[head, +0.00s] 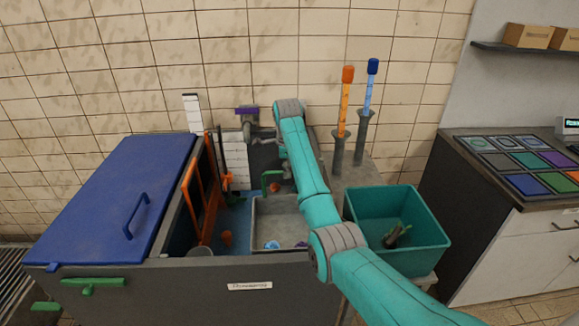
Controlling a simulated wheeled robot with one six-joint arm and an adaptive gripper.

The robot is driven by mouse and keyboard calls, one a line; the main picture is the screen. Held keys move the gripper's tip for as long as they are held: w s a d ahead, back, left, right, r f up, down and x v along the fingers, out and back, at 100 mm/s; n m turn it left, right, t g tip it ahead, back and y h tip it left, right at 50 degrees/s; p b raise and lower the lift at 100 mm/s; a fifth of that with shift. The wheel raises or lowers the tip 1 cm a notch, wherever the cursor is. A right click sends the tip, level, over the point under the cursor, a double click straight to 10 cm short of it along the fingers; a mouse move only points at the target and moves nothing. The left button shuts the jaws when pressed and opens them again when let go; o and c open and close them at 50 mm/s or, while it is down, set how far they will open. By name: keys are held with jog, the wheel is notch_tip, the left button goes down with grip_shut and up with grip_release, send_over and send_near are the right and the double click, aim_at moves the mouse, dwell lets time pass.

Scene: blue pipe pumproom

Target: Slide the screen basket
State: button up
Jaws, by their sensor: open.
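A grey, open-topped basket (288,218) sits inside the dark tank, right of its middle; I take it to be the screen basket. A small blue-and-white item (271,245) and a dark purple item lie on its floor. A green upright piece (265,183) stands at its back left. My arm reaches over the basket's right side and hides part of it. My gripper (279,174) is small and partly hidden behind my arm, near the basket's back edge. It is open. I cannot tell whether it touches the green piece.
An orange-framed panel (188,190) leans upright left of the basket. A blue lid (115,200) covers the tank's left part. A teal bin (420,260) stands at right, before two tubes holding orange and blue rods. A counter (463,187) stands far right.

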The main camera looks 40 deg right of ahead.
aim_at(287, 203)
jog(key=shift+f, duration=0.2)
grip_shut()
notch_tip(287, 203, down, 15)
jog(key=shift+r, duration=0.15)
jog(key=shift+s, duration=0.1)
grip_release()
dwell(0.4)
